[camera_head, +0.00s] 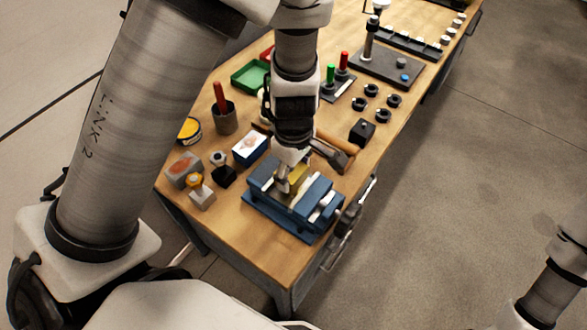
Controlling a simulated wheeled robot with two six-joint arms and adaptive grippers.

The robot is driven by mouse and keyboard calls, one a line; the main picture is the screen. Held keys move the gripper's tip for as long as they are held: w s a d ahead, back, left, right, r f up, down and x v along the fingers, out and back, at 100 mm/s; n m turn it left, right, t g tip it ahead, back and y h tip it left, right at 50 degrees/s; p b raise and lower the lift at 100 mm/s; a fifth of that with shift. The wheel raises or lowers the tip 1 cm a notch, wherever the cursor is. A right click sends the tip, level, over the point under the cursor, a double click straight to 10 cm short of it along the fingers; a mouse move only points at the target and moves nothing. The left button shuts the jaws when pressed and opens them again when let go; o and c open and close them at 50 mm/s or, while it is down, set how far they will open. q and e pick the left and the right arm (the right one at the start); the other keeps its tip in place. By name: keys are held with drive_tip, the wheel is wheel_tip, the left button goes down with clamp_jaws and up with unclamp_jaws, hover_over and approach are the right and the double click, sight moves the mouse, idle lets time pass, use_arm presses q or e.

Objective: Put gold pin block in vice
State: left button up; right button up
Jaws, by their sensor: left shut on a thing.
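The blue vice (310,213) stands near the front edge of the wooden bench, with its jaws apart. My left gripper (284,186) points down over the vice's jaw gap and is shut on the gold pin block (298,176). The gold block shows as a small yellow patch beside the fingers, between the blue jaws. The fingers and wrist hide most of it, so I cannot tell whether it touches the vice floor. My right arm shows at the lower right, but its gripper is out of view.
Left of the vice stand a grey block with an orange-yellow knob (201,194), a black block with a pale knob (222,174) and a white-topped blue box (249,149). A hammer (331,153) lies close behind the vice. A black cube (362,132) sits farther right.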

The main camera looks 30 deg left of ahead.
use_arm(q)
drive_tip(key=shift+f+b, duration=0.95)
drive_tip(key=shift+f, duration=0.25)
drive_tip(key=o, duration=1.5)
drive_tip(key=shift+o, duration=0.2)
wheel_tip(320, 180, up, 11)
drive_tip(key=shift+r, duration=0.5)
